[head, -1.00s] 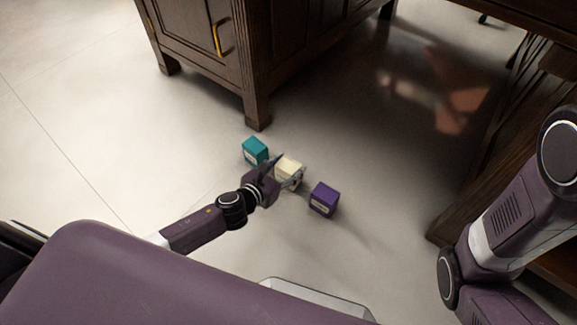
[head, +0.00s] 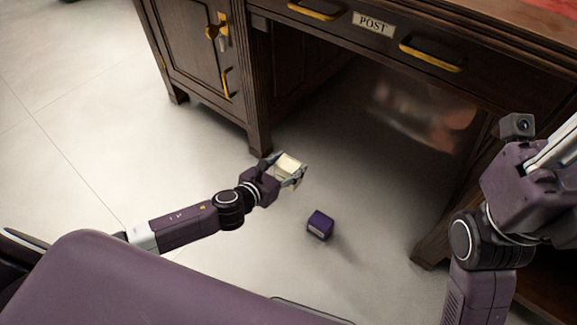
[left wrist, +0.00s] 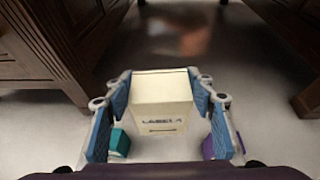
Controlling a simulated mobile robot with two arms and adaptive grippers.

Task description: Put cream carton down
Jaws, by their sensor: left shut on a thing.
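The cream carton (head: 289,164) is a pale box held between the fingers of my left gripper (head: 285,172). In the left wrist view the carton (left wrist: 162,100) sits upright between the two blue finger pads, with a label on its near face. My left gripper (left wrist: 160,108) is shut on it. The carton appears raised above the floor. My right arm shows at the right of the head view, but its fingers are not in view.
A purple box (head: 320,224) stands on the floor to the right of the carton. A teal box (left wrist: 120,142) shows low left in the wrist view. The dark wooden desk (head: 330,45) stands behind. Pale floor (head: 80,150) is clear at left.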

